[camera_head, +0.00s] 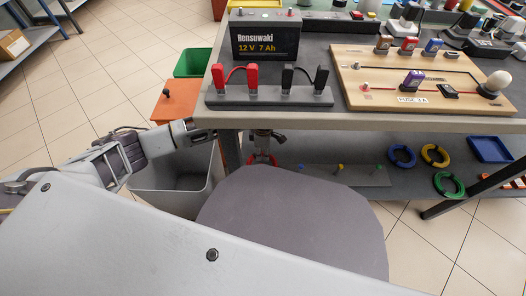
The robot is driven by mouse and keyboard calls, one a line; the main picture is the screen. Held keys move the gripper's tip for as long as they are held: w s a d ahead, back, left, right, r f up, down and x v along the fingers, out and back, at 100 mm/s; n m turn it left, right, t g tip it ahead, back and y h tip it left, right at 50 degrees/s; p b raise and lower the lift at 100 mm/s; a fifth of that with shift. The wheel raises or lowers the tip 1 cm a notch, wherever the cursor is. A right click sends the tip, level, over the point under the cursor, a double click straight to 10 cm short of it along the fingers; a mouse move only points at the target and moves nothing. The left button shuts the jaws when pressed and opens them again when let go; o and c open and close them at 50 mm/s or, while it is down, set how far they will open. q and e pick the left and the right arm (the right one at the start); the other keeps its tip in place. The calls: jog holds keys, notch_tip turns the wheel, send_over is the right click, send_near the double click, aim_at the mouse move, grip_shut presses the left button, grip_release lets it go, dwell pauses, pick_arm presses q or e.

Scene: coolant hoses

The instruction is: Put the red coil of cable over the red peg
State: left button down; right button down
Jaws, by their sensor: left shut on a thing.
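The red coil of cable (262,159) is under the tabletop, at the left end of the lower shelf. My left gripper (264,149) reaches in below the table's front edge and is shut on the coil from above. The peg board (351,180) lies on the lower shelf, with a blue peg (301,167), a yellow peg (340,167) and a green peg (378,168). I cannot make out the red peg; the gripper and coil cover the board's left end. I cannot tell whether the coil is around a peg. My right gripper is out of view.
Blue (402,155), yellow (435,155) and green (448,184) coils lie on the shelf at right, near a blue tray (489,149). The tabletop edge (380,120) overhangs my left gripper. A grey bin (170,190) and an orange box (175,100) stand left of the table.

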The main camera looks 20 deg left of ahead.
pick_arm(q)
jog(key=c, duration=1.1)
grip_release()
jog(key=shift+o, duration=0.2)
jog(key=shift+r, duration=3.75)
jog(key=shift+d, duration=0.1)
